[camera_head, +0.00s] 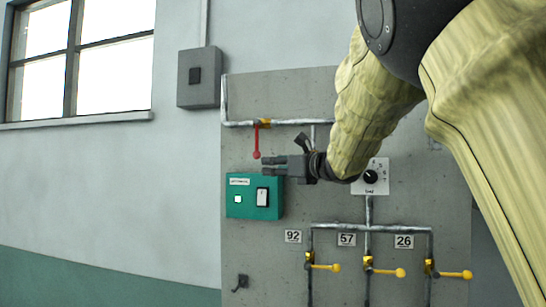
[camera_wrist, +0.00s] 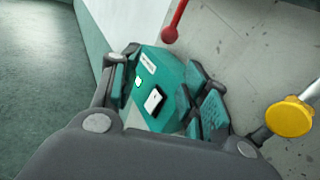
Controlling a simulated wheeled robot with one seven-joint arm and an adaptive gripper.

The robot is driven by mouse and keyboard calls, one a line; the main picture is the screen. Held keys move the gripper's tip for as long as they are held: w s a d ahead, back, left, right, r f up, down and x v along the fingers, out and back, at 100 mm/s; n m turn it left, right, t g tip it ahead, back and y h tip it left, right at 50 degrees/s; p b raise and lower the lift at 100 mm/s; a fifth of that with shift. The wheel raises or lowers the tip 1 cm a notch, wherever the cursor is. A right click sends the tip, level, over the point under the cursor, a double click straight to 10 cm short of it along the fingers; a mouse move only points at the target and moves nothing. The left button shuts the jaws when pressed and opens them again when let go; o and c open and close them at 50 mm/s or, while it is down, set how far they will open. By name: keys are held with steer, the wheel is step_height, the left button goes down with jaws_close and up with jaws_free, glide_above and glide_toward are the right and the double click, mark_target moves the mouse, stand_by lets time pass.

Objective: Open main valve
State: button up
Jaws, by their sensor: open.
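The main valve appears to be the one with the red lever (camera_head: 256,142) under a yellow body (camera_head: 263,123) on the upper pipe. Its lever hangs straight down and ends in a round red knob. The lever also shows at the top of the wrist view (camera_wrist: 172,32). My gripper (camera_head: 264,165) is open and empty, pointing left just below and beside the red knob, apart from it in the wrist view (camera_wrist: 163,78). The teal box is seen between the fingers there.
A teal switch box (camera_head: 240,209) sits below my gripper. Three yellow-handled valves (camera_head: 322,267) line the lower pipes under plates 92, 57 and 26. A dial (camera_head: 371,177) is behind my wrist. A grey box (camera_head: 199,77) hangs at upper left.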

mark_target(260, 154)
steer(key=shift+n, duration=0.5)
steer(key=w+a+r+p, duration=0.1)
steer(key=w+p, duration=0.1)
steer(key=w+a+r+p, duration=0.1)
steer(key=w+a+p, duration=0.1)
steer(key=w+a+r+p, duration=0.1)
steer(key=w+p, duration=0.1)
steer(key=shift+w+a+r, duration=0.15)
steer(key=shift+w+a, duration=0.2)
steer(key=shift+a, duration=0.05)
steer(key=shift+w+a, duration=0.5)
steer(key=shift+w, duration=0.05)
jaws_close()
